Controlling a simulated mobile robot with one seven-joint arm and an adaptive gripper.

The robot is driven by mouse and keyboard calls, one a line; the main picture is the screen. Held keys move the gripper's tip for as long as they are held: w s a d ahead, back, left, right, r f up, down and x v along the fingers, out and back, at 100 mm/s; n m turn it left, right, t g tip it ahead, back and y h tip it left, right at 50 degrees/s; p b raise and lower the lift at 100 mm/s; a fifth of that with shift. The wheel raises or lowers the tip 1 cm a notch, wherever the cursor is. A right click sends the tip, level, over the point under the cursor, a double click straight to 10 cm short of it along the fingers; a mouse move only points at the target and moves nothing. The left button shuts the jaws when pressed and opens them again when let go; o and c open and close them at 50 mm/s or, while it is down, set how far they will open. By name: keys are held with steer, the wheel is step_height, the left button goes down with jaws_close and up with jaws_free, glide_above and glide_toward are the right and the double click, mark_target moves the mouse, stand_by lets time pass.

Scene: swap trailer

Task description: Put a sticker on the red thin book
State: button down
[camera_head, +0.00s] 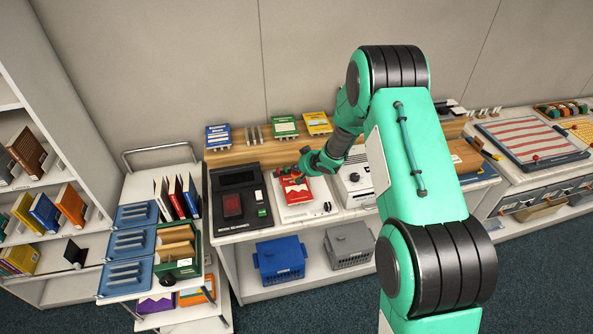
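A flat red book (297,191) with pale markings on its cover lies on a white flat device (315,212) on the counter. My gripper (285,172) is low over the far edge of this book, pointing left. Its fingers are small and partly hidden, so I cannot tell whether they are open, shut or touching the book. A thin red book (176,198) also stands upright between a white and a dark blue one on the cart at left. I cannot make out a separate sticker.
A black device (243,203) stands left of the white one, and a white box-shaped machine (356,184) stands right of it. The cart (121,289) holds blue trays and a green box. Blue (279,262) and grey crates sit below the counter. Shelves stand at far left.

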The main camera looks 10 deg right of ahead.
steer(key=shift+r+p, duration=0.85)
steer(key=shift+r, duration=0.1)
steer(key=shift+r+p, duration=2.45)
steer(key=shift+p, duration=0.25)
steer(key=shift+r, duration=0.1)
step_height(320, 180, up, 16)
steer(key=h+b, duration=0.3)
steer(key=b, duration=0.1)
glide_above(298, 172)
steer(key=s+d, duration=0.4)
steer(key=s, duration=0.1)
steer(key=s+d+r+h+b, duration=0.15)
steer(key=s+r+b, duration=0.25)
steer(key=s+r, duration=0.85)
steer(key=s+a+g+b, duration=0.1)
steer(key=s+a+b, duration=0.1)
steer(key=s, duration=1.1)
steer(key=s+a+f+g+y+b, duration=0.1)
steer(key=s+a+b, duration=0.1)
steer(key=s, duration=1)
steer(key=s+a+g+b, duration=0.1)
steer(key=s+a+b, duration=0.1)
steer(key=s, duration=1.1)
steer(key=shift+s+a+f+n+b, duration=0.3)
steer(key=shift+a+b, duration=0.1)
steer(key=shift+a, duration=0.4)
